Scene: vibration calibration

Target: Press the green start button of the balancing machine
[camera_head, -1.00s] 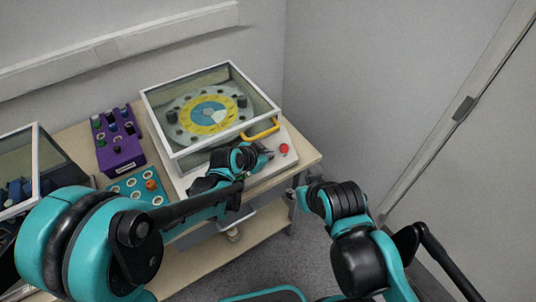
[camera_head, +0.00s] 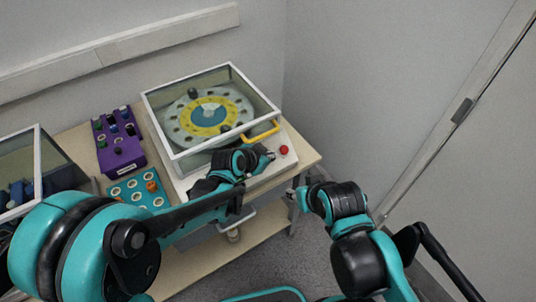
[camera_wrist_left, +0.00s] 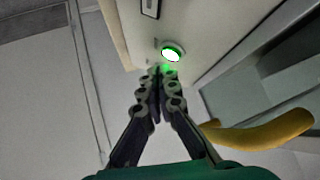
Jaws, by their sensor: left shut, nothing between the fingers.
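The balancing machine (camera_head: 166,160) stands on the table, a pale base with a framed clear cover over a yellow and blue disc (camera_head: 208,112). My left gripper (camera_head: 268,156) is shut and empty at the machine's front, left of a red button (camera_head: 284,150). In the left wrist view the green start button (camera_wrist_left: 172,54) glows, bright white in the middle with a green rim. The closed left fingertips (camera_wrist_left: 160,72) are just short of it in the picture; I cannot tell whether they touch. In the head view my left gripper hides this button. My right gripper (camera_head: 300,196) hangs off the table's right end, its jaws unclear.
The cover's yellow handle (camera_head: 260,132) is close beside my left gripper. A purple box with knobs (camera_head: 121,154) and a teal tray with round holes (camera_head: 128,193) lie to the left. Another framed clear case (camera_head: 38,165) stands at far left.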

